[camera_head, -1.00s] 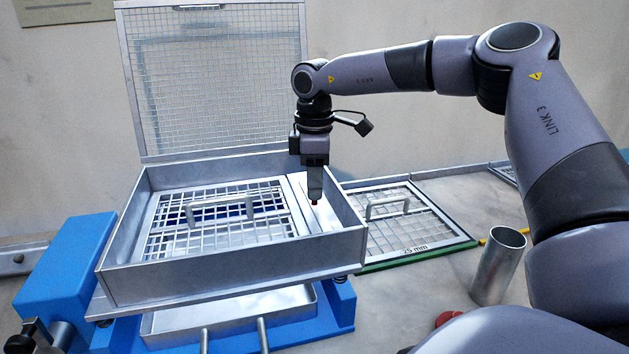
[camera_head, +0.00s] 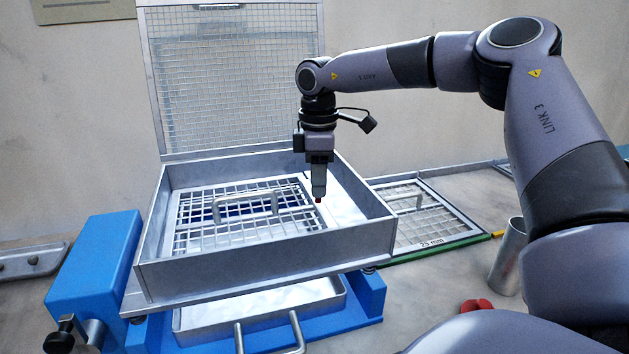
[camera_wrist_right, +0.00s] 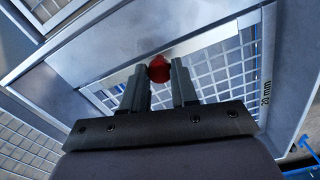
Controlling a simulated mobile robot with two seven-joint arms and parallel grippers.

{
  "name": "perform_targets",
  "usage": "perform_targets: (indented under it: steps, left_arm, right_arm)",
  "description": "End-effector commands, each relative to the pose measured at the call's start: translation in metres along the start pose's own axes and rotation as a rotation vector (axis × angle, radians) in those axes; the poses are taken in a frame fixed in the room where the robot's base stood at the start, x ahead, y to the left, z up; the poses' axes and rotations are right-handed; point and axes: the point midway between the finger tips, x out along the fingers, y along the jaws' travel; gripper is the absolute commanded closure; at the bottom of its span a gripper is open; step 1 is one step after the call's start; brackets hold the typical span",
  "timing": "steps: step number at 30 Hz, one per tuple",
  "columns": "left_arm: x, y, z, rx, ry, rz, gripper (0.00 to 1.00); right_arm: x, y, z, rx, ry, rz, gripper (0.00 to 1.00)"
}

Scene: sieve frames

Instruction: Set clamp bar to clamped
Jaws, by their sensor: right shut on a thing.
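My right gripper (camera_head: 318,199) reaches down into the metal sieve box (camera_head: 265,255) near its right side. It is shut on a small red knob, which shows between the fingertips in the right wrist view (camera_wrist_right: 158,68). The knob is at the right edge of the sieve frame (camera_head: 185,225), which lies in the box and has a grid, a handle and a 20 mm label (camera_wrist_right: 266,93). My left gripper is not in view.
The mesh lid (camera_head: 235,85) stands open behind the box. A 25 mm sieve frame (camera_head: 440,240) lies to the right, with a metal cylinder (camera_head: 507,260) and a red object (camera_head: 475,305) nearer. A tray (camera_head: 265,308) sits below the box on the blue base (camera_head: 95,265).

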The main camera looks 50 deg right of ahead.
Motion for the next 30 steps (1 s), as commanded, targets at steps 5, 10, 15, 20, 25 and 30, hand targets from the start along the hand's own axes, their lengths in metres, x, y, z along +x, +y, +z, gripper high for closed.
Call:
perform_targets:
  steps: [5,10,15,20,25,30]
  left_arm:
    - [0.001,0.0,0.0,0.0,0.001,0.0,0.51]
    - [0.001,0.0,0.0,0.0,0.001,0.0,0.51]
    - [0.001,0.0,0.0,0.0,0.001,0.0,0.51]
    - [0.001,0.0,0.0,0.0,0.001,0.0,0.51]
    - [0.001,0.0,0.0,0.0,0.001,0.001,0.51]
    - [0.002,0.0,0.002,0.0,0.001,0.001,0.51]
  right_arm:
    - [0.0,0.0,-0.001,-0.002,0.006,0.001,1.0]
    - [-0.001,-0.001,-0.001,-0.003,0.007,0.0,1.0]
    - [-0.001,-0.001,-0.002,-0.004,0.009,0.0,0.55]
    - [0.0,-0.001,-0.001,-0.002,0.006,0.0,0.46]
    - [-0.001,0.0,0.0,-0.001,0.004,0.0,0.46]
    - [-0.019,0.001,-0.001,-0.001,0.005,0.005,0.46]
